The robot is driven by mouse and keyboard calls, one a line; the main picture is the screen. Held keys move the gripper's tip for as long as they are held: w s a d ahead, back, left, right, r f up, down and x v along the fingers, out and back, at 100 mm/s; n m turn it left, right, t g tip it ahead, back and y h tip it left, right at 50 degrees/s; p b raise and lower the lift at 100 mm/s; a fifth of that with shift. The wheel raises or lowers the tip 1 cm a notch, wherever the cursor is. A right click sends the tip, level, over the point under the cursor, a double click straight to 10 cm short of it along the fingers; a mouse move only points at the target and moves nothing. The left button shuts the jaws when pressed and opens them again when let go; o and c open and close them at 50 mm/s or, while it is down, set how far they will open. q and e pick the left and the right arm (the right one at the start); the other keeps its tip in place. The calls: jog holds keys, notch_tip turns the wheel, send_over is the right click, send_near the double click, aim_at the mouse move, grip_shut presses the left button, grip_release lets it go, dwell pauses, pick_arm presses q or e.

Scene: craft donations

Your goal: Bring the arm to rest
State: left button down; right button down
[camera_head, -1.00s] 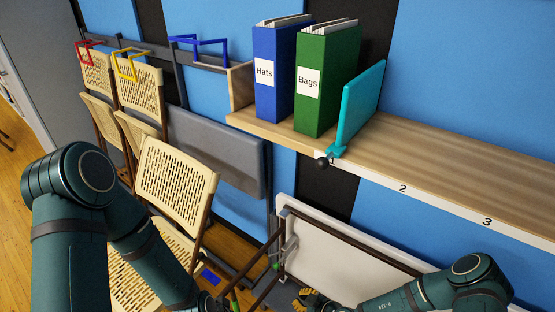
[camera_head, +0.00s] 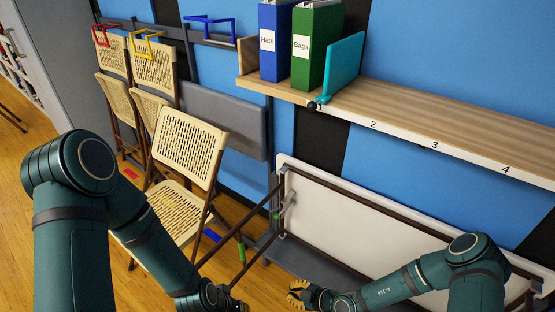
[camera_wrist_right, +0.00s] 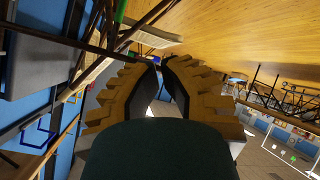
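My right arm (camera_head: 400,288) reaches in from the lower right in the head view. Its right gripper (camera_head: 297,292), with yellow-brown fingers, hangs low in front of the folded white-topped table. In the right wrist view the right gripper's fingertips (camera_wrist_right: 161,62) come together, with nothing seen held between them. My left arm (camera_head: 140,225) comes in from the left and bends down toward the bottom edge. Its left gripper (camera_head: 232,304) is mostly cut off there, so its fingers cannot be made out.
A folded white table (camera_head: 370,215) leans on the wall close behind my right gripper. Folding chairs (camera_head: 188,145) stand beside my left arm. Above, a wooden shelf (camera_head: 420,120) holds a blue binder (camera_head: 272,62), a green binder (camera_head: 305,70) and a teal bookend (camera_head: 344,65).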

jog(key=s+d+r+n+g+h, duration=0.15)
jog(key=s+n+g, duration=0.4)
jog(key=n, duration=0.85)
jog(key=s+a+r+n+g+h, duration=0.1)
jog(key=s+r+n+g, duration=0.2)
jog(key=s+n, duration=0.85)
jog(key=w+d+r+n+t+h, duration=0.1)
jog(key=w+d+r+n+t, duration=0.1)
jog(key=n, duration=1.1)
jog(key=w+d+r+n+t+h, duration=0.2)
jog(key=w+r+n, duration=0.2)
jog(key=n, duration=1)
jog(key=shift+r, duration=0.15)
jog(key=shift+d+h, duration=0.1)
jog(key=shift+h, duration=0.15)
